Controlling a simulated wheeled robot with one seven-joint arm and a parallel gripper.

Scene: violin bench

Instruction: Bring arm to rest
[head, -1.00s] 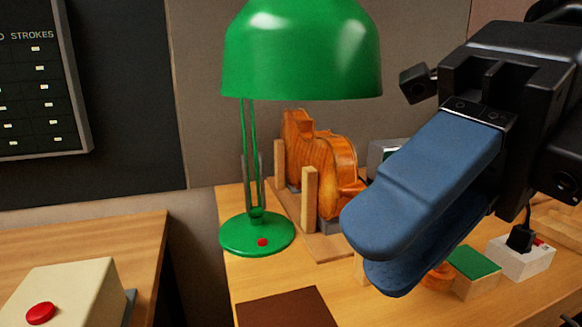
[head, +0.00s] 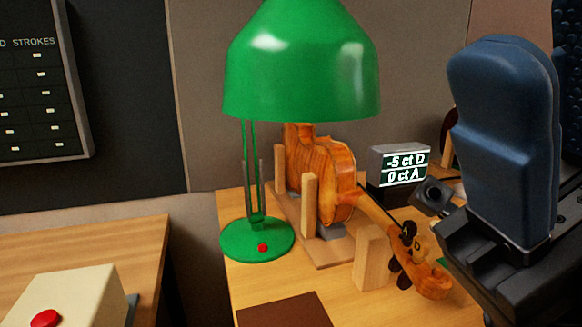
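My gripper (head: 503,68) is at the right of the head view, its blue fingers pointing up, in the air in front of the bench. I see the fingers from one side, one covering the other, so the gap between them is hidden. No held object shows. The violin (head: 325,180) lies on its side in a wooden cradle (head: 311,205) on the bench, its neck and scroll reaching toward the lower right. My gripper is to the right of the violin and appears apart from it.
A green lamp (head: 300,65) stands over the violin. A tuner display (head: 400,167) reads "-5 ct D, 0 ct A". A brown pad (head: 283,312) lies at the bench front. A cream box with a red button (head: 70,295) sits on the left table. A gap separates the tables.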

